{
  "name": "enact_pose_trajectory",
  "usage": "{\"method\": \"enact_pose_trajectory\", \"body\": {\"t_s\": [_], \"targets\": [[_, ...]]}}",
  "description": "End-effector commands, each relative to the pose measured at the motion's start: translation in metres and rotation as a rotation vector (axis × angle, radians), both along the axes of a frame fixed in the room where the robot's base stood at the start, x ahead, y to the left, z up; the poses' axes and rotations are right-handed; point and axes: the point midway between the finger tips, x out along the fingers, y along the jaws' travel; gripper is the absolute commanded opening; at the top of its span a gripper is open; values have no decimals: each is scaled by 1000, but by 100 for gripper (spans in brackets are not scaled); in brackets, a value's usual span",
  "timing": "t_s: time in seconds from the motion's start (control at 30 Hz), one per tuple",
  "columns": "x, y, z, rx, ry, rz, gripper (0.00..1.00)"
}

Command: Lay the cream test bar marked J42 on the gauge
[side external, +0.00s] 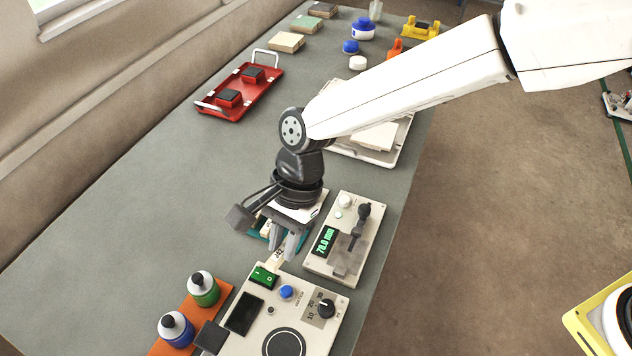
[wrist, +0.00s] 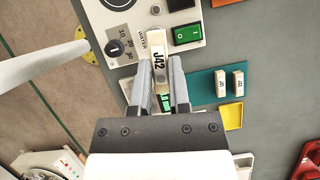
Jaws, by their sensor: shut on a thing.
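My gripper (side external: 284,248) is shut on the cream test bar marked J42 (side external: 277,257). In the wrist view the bar (wrist: 157,48) sticks out past the fingertips of my gripper (wrist: 160,66), its label facing the camera. The bar is over the edge of the control box with the green switch; I cannot tell its height above it. The gauge (side external: 318,263), a cream box with a green readout that looks like 78.0 mm and a dark lever, stands just right of my gripper in the side view. In the wrist view my fingers hide most of it.
The control box (side external: 252,325) has a green switch, a blue button and a dial. A teal tray (wrist: 203,86) holds two more cream bars (wrist: 238,82). Bottles stand on an orange strip (side external: 193,310). A red tray (side external: 262,97) lies farther back. Bare table lies left.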

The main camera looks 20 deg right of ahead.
Motion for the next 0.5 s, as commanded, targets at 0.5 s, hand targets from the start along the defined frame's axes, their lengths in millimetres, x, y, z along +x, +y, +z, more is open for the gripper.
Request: {"method": "enact_pose_trajectory", "body": {"t_s": [0.5], "targets": [[-31,-37,-2,0,1,585,0]]}}
